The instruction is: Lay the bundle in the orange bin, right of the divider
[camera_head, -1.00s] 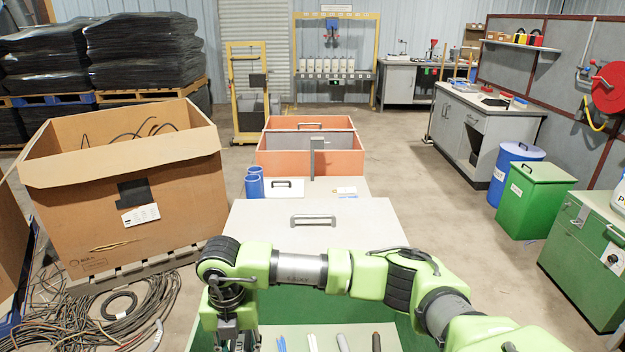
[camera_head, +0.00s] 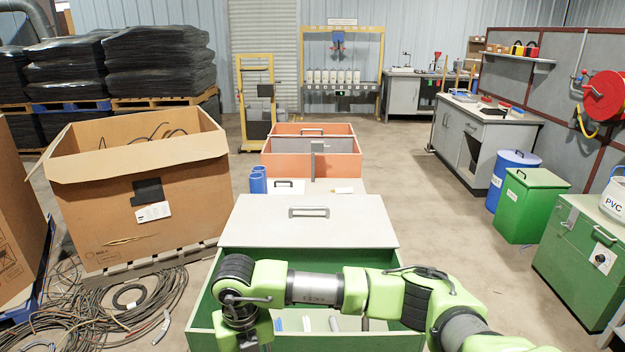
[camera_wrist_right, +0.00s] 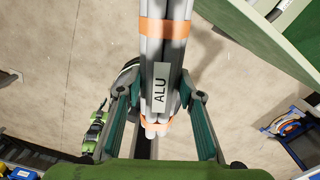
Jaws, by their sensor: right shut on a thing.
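The bundle (camera_wrist_right: 174,45) of grey rods, tied with orange bands and tagged ALU, is held between the fingers of my right gripper (camera_wrist_right: 160,100) in the right wrist view. A pale floor shows beneath it. In the head view my right arm crosses the foreground, and its gripper end is cut off by the bottom edge, so the bundle does not show there. The orange bin (camera_head: 345,170) stands further ahead, open on top, with a grey divider (camera_head: 312,143) inside; its floor is hidden. My left gripper is not in view.
A green open box (camera_head: 205,320) with a grey lid panel (camera_head: 350,235) behind it lies under my arm, between me and the orange bin. A cardboard box (camera_head: 110,235) and loose cables (camera_head: 100,320) are at left.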

